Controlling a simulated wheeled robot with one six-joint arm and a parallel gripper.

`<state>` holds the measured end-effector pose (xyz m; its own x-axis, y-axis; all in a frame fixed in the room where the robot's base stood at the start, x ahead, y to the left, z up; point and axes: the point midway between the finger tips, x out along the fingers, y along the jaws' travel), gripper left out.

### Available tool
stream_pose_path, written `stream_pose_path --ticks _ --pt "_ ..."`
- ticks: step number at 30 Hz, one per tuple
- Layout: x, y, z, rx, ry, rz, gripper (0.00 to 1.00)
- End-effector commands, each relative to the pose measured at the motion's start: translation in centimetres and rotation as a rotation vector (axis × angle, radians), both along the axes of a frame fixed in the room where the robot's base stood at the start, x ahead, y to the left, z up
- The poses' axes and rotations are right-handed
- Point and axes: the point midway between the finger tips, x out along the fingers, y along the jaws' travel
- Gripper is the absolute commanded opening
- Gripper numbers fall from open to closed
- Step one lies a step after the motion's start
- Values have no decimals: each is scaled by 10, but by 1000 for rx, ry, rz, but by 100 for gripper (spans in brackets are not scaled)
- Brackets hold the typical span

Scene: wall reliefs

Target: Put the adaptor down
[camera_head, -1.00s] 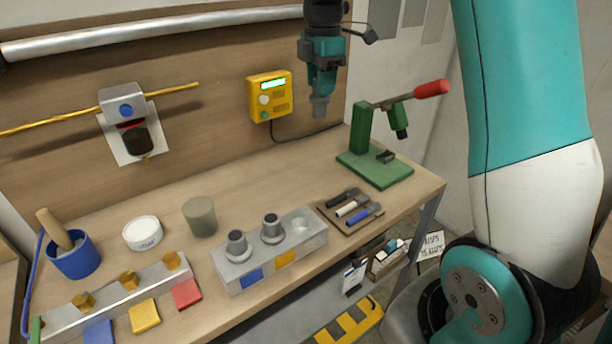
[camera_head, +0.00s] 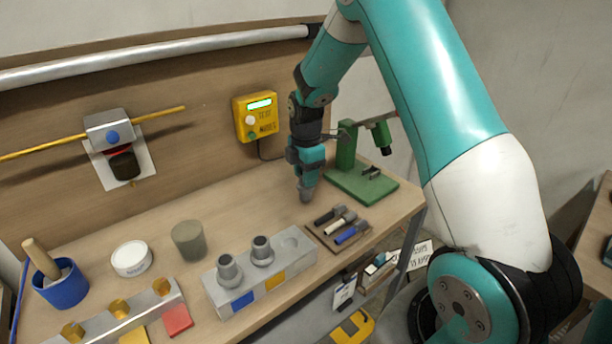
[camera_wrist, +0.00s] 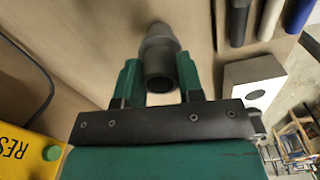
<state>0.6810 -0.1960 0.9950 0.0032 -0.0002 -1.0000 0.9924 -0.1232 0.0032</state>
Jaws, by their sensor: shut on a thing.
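The adaptor (camera_head: 307,190) is a grey stepped cylinder. My gripper (camera_head: 308,172) points down and is shut on it. In the wrist view, the adaptor (camera_wrist: 158,62) sits between the two green fingers (camera_wrist: 157,85), its dark open end towards the camera. Its far end is over bare wooden bench top (camera_head: 255,195), left of the green press; I cannot tell whether it touches the wood. A grey block (camera_head: 272,291) holds two similar adaptors (camera_head: 229,272) (camera_head: 262,251). The block's right-hand round recess (camera_head: 291,243) is empty.
A rack of small tools (camera_head: 338,226) lies close in front of my gripper. The green press (camera_head: 360,184) stands right of it, the yellow box (camera_head: 255,118) on the wall behind. A grey-green cup (camera_head: 189,240) and white tub (camera_head: 131,259) stand left. Bare wood lies between cup and gripper.

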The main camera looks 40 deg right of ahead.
Motion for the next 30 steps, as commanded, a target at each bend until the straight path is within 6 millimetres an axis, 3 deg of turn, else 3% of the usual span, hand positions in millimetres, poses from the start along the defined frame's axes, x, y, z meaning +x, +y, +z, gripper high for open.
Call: stream_pose_path --ticks 3,14,15,18,26,30 --pt "0 0 -11 0 1 0 11" --pt "0 0 -16 0 0 0 11" --pt "0 0 -15 0 0 0 41" --pt "0 0 -15 0 0 0 60" --pt "0 0 -13 0 -1 0 60" --pt "1 0 -2 -1 -5 0 60"
